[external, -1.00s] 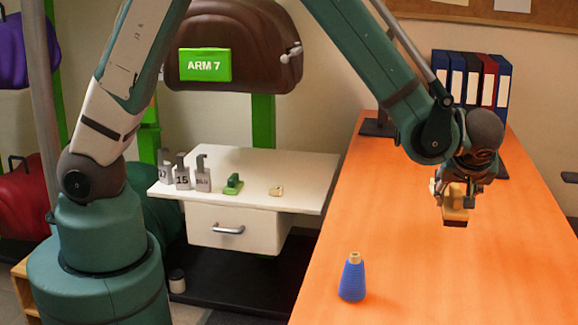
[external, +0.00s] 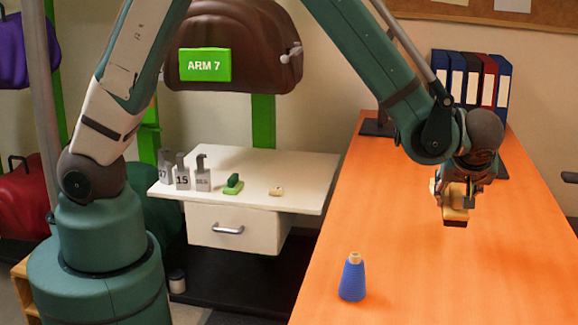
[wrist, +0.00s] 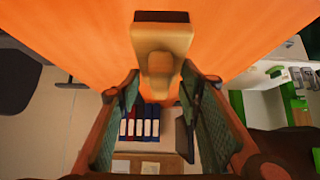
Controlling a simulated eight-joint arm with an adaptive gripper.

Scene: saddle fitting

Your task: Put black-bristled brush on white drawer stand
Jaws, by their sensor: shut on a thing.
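The black-bristled brush (external: 456,214) has a tan wooden body and a dark underside. My gripper (external: 455,190) is shut on it and holds it above the orange table. In the wrist view the brush (wrist: 162,48) sticks out beyond the fingers, with its dark edge at the far end; the gripper's fingers (wrist: 160,88) flank its handle. The white drawer stand (external: 305,180) is left of the orange table, apart from the gripper. A green object (external: 233,184), a small cream block (external: 276,191) and several grey numbered tags (external: 183,178) stand on it.
A blue cone-shaped spool (external: 352,280) stands on the orange table (external: 430,270) near its front left. Several binders (external: 472,80) stand at the table's back. A brown saddle (external: 235,60) hangs above the stand. The stand top's right part is bare.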

